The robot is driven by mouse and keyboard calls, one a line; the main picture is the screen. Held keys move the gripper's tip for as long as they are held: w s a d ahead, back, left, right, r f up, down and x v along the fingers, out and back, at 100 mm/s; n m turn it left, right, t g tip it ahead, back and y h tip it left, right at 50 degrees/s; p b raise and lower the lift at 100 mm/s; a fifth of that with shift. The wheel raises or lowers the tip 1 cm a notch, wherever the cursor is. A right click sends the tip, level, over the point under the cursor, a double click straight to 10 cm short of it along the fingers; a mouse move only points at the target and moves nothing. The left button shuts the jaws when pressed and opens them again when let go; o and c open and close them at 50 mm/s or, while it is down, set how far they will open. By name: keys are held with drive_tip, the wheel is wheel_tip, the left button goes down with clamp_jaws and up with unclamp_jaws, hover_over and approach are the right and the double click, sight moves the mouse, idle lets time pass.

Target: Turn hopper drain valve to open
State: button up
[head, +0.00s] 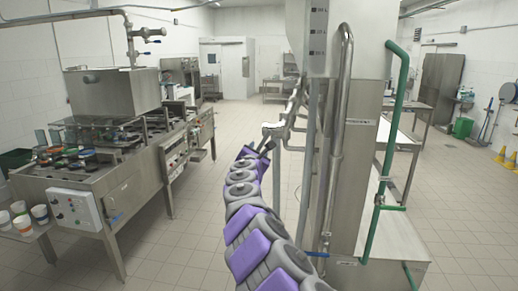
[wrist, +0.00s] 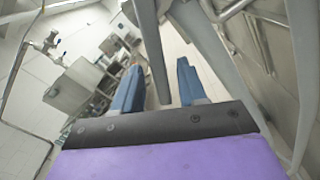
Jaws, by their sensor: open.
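My gripper (head: 264,149) is in the middle of the head view, at the end of my purple and grey arm. It is close to a pale fitting (head: 273,130) on a pipe at the tall steel unit (head: 352,165). In the wrist view its two blue fingers (wrist: 158,68) are apart, and a grey bar (wrist: 150,40) shows in the gap between them. I cannot tell whether they touch it. A valve with a blue handle (head: 317,254) sits low on the steel unit's pipework. I cannot tell which part is the hopper drain valve.
The cup filler machine (head: 95,180) with its steel hopper (head: 115,92) stands at the left, with cups (head: 39,212) on a side shelf. Green pipe (head: 395,130) and steel pipes (head: 340,130) run along the unit at the right. The tiled floor (head: 180,255) between is clear.

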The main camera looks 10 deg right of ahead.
sight(258, 150)
drive_tip(key=shift+x, duration=0.95)
drive_tip(key=shift+w+d, duration=0.25)
drive_tip(key=shift+w, duration=0.4)
clamp_jaws()
